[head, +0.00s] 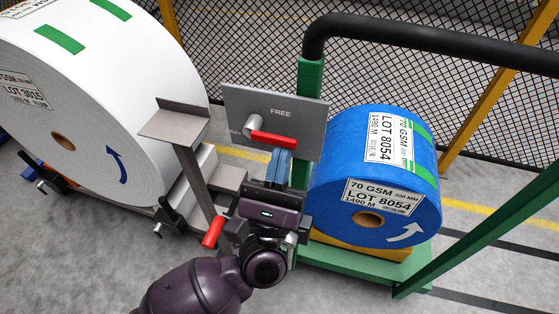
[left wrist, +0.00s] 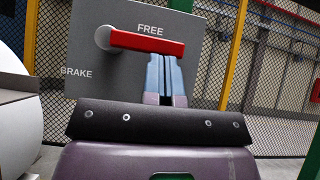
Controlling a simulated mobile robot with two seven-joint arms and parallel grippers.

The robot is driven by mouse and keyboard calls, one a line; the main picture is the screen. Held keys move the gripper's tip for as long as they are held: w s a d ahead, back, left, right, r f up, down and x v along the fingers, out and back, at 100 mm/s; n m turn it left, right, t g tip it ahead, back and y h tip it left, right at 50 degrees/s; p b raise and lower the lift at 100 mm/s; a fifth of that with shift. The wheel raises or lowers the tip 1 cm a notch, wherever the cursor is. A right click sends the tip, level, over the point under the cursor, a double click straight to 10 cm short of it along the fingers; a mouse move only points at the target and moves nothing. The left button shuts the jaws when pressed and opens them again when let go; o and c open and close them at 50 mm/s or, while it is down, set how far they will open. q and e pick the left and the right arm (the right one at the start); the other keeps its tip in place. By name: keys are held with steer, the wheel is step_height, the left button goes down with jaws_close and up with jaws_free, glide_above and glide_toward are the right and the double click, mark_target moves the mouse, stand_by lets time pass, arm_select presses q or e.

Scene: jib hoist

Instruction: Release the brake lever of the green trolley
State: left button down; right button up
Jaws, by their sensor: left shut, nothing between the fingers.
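The brake lever (head: 272,139) has a red handle on a round grey pivot, mounted on a grey plate (head: 300,108) marked FREE and BRAKE. The plate is by the green post of the green trolley (head: 355,262). The handle points right, just below the word FREE; it also shows in the left wrist view (left wrist: 147,42). My left gripper (head: 281,156) is shut and empty, its blue fingers upright just under the handle's right part. In the left wrist view the fingertips (left wrist: 165,65) meet the handle's lower edge; I cannot tell if they touch. My right gripper is not in view.
A blue roll (head: 365,175) lies on the trolley, right of my gripper. A large white roll (head: 90,100) stands at left. A grey bracket post (head: 185,135) and a second red handle (head: 213,232) are close left of my gripper. Mesh fencing (head: 250,50) runs behind.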

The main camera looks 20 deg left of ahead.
arm_select(q)
steer(key=shift+r, duration=0.15)
stand_by(0.3)
steer(key=v, duration=0.7)
steer(key=shift+s+f+b, duration=0.2)
steer(key=shift+f+b, duration=0.1)
steer(key=shift+b, duration=0.05)
steer(key=shift+d, duration=0.1)
